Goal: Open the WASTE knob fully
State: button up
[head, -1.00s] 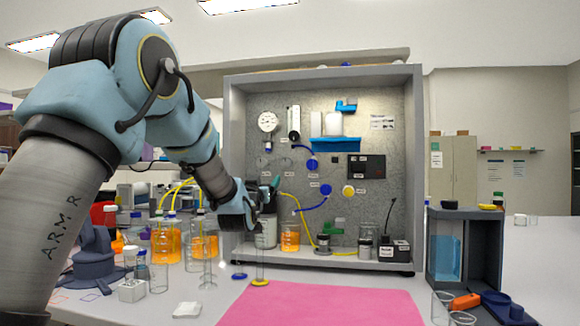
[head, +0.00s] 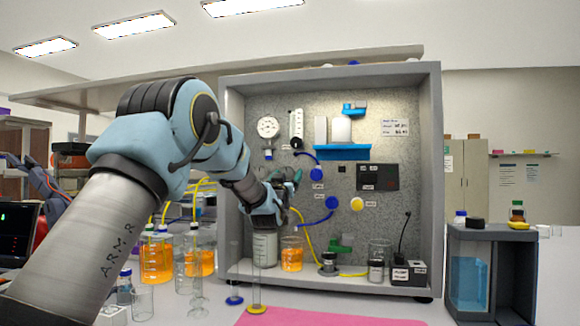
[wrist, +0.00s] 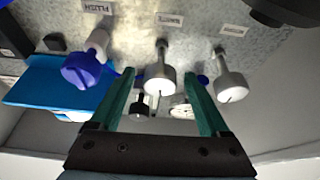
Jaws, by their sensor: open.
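In the wrist view, the middle white knob (wrist: 160,81), under a tilted label that seems to read WASTE, sits between my gripper's two teal fingers. My gripper (wrist: 159,75) is open, with a finger on each side of this knob and a visible gap to both. Whether the tips reach its depth is unclear. A blue knob (wrist: 82,69) labelled FLUSH is left of the left finger. Another white knob (wrist: 230,84) is right of the right finger. In the head view, my gripper (head: 290,180) is at the panel and hides the white knobs.
The blue FLUSH knob (head: 316,173) and a yellow knob (head: 357,203) are on the panel to the right. A blue shelf (head: 342,151) is above right. Glass bottles with orange liquid (head: 156,262) stand below left. A pink mat (head: 330,317) lies in front.

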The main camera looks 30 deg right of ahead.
aim_at(290, 170)
jog(key=shift+p+x, duration=0.55)
jog(key=shift+x, duration=1.4)
grip_shut()
